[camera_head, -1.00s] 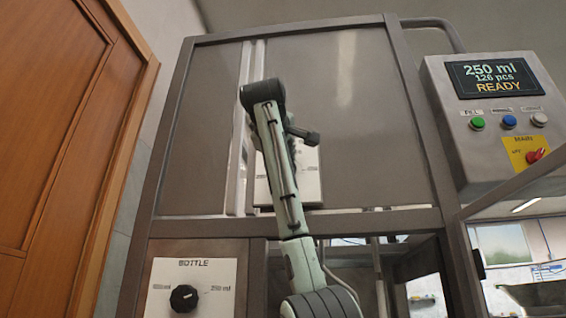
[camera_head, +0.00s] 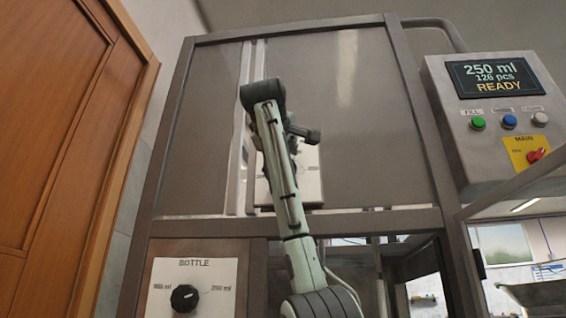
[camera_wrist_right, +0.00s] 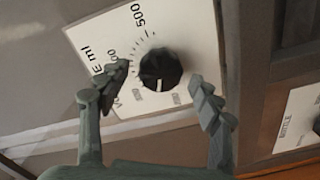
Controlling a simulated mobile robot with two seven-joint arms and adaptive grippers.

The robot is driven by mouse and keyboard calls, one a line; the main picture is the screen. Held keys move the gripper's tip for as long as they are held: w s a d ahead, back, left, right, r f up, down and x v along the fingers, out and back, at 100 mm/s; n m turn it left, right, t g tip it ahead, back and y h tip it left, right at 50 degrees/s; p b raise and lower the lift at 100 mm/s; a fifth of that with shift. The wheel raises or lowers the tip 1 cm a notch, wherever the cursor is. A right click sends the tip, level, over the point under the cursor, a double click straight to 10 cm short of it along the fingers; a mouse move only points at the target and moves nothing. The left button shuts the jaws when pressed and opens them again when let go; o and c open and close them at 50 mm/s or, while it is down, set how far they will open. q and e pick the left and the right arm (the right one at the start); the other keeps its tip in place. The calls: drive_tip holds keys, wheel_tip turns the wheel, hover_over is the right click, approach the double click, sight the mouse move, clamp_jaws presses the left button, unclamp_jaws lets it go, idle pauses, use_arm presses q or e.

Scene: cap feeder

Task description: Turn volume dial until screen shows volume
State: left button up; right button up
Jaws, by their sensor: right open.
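The volume dial (camera_wrist_right: 160,69) is a black ribbed knob on a white plate (camera_wrist_right: 110,40) with printed numbers, including 500. A pale mark shows near its lower edge in the right wrist view. My right gripper (camera_wrist_right: 162,80) is open, with one finger on each side of the dial; a gap shows on both sides in that view. In the head view my arm hides the dial, and part of its plate (camera_head: 311,188) shows beside the arm. The screen (camera_head: 491,77) reads 250 ml, 126 pcs, READY. My left gripper is not in view.
A second black dial (camera_head: 184,298), labelled BOTTLE, sits on a white plate at lower left. The control box has green, blue and white buttons and a red main switch (camera_head: 536,156). Metal frame bars surround the panels. A wooden door (camera_head: 60,150) stands at left.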

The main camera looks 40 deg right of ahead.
drive_tip(key=v, duration=1.2)
idle(0.6)
